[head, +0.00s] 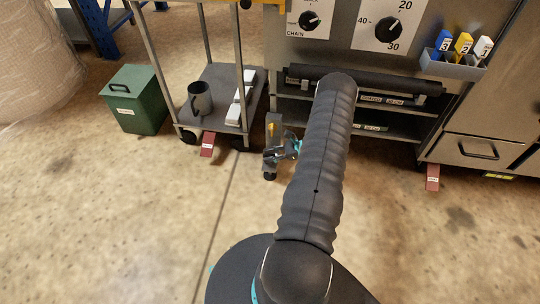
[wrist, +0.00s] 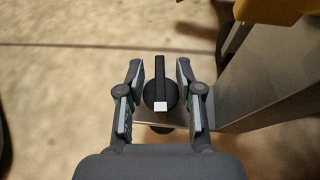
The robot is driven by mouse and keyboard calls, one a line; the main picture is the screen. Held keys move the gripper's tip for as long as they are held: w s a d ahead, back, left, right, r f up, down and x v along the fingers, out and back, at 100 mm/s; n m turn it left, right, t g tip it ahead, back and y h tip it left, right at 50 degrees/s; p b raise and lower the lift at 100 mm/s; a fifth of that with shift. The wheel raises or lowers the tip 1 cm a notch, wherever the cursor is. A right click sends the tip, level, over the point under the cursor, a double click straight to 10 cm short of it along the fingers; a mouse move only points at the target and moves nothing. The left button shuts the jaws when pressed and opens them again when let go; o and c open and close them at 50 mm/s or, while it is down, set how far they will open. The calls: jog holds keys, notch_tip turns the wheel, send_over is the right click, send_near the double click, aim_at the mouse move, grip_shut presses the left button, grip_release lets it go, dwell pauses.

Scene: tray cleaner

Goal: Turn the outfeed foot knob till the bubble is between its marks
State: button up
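In the wrist view the foot knob (wrist: 160,88) is a black round knob with a raised bar and a white mark at its near end. My gripper (wrist: 159,72) is open, with one finger on each side of the knob's bar. Gaps show between the fingers and the bar, so it is not gripped. A small yellow patch, perhaps the level, shows on the post; no bubble or marks can be made out.
A steel trolley (head: 222,80) with a grey jug (head: 199,99) stands left of the post, and a green bin (head: 135,98) further left. Red wedge tags (head: 432,178) sit near the floor. A grey post (wrist: 245,95) rises close right of my gripper. The floor in front is clear.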

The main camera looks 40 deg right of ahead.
grip_shut()
jog(key=shift+m+t+h, duration=0.5)
jog(key=shift+m+h, duration=0.2)
grip_release()
